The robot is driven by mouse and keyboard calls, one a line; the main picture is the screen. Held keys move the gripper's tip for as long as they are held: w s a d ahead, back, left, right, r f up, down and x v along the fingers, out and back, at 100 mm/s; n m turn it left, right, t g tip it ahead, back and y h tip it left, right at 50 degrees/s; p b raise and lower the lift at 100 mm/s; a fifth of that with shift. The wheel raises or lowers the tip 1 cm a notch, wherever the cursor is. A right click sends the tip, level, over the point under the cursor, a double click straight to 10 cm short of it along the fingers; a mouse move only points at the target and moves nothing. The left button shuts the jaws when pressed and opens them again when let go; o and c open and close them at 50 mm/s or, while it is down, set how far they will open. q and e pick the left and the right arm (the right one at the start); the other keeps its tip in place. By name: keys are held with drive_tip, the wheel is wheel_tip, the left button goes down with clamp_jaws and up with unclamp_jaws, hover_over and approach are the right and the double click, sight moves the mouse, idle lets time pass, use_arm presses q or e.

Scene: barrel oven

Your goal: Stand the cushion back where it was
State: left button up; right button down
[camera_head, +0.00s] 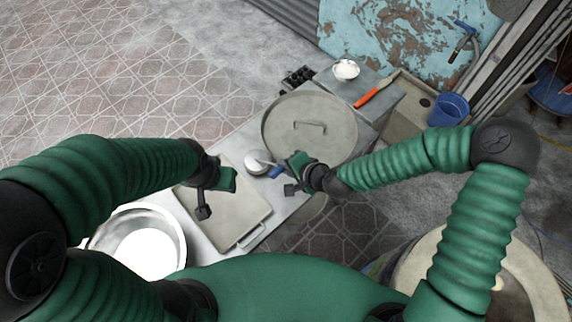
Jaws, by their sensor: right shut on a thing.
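I see no clear cushion in the head view. My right gripper (289,174) is over the grey counter, with its fingers at either side of a small blue piece (276,172). It is shut on this blue piece, which lies beside a small round metal ladle-like thing (257,160); I cannot tell whether they are joined. My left gripper (216,194) is open and empty above a flat grey tray (240,212), its two fingers apart.
A large round lid with a handle (310,126) lies behind the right gripper. A shiny metal bowl (140,240) stands at the front left. A white bowl (346,70), an orange-handled tool (370,96) and a blue bucket (448,109) are at the back right.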

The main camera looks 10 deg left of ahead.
drive_tip(key=shift+f, duration=0.6)
drive_tip(key=shift+r, duration=0.1)
drive_tip(key=c, duration=1.3)
unclamp_jaws()
drive_tip(key=shift+c, duration=0.2)
drive_tip(key=shift+o, duration=0.4)
drive_tip(key=shift+o, duration=1.3)
